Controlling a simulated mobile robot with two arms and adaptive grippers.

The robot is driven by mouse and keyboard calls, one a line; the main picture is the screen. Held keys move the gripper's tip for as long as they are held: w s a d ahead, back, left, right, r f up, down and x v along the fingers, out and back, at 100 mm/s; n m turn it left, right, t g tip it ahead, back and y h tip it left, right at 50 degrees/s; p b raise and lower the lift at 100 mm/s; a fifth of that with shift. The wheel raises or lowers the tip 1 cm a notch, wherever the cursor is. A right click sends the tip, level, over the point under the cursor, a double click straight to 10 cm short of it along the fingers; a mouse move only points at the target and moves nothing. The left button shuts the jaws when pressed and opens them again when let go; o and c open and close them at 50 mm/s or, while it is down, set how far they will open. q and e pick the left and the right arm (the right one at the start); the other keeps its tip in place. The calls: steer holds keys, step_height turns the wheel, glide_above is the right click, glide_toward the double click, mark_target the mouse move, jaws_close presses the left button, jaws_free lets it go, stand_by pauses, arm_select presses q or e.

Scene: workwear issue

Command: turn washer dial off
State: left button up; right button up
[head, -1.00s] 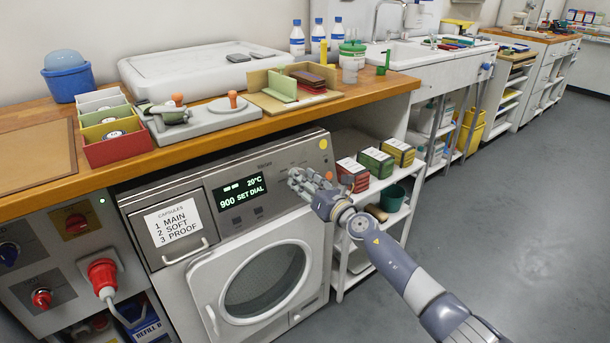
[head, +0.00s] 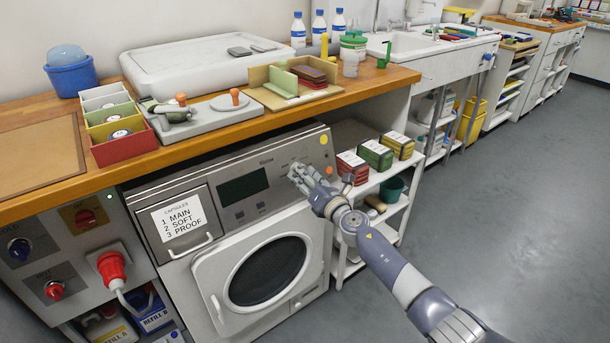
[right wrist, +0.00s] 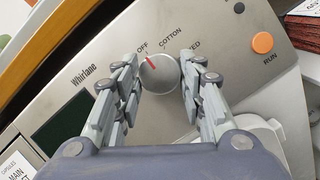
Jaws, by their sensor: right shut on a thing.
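The washer (head: 262,262) stands under the wooden counter, its door closed and its display (head: 242,187) dark. The silver dial (right wrist: 158,76) shows in the right wrist view on the grey panel, its red pointer mark towards the word OFF. COTTON and a partly covered label are to its right. My right gripper (head: 298,176) reaches the panel from the right; in the right wrist view its fingers (right wrist: 157,82) sit on both sides of the dial, shut on it. In the head view my fingers hide the dial. My left gripper is not in view.
An orange RUN button (right wrist: 262,43) lies right of the dial. A white shelf unit (head: 388,224) with small boxes stands right of the washer, close to my right arm. A red plug (head: 111,265) is at the left. Grey floor at the right is clear.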

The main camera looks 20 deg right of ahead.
stand_by(0.3)
steer(key=o, duration=1.1)
steer(key=shift+s+r, duration=0.1)
steer(key=v, duration=1.1)
steer(key=shift+s+d, duration=0.15)
steer(key=shift+s, duration=0.2)
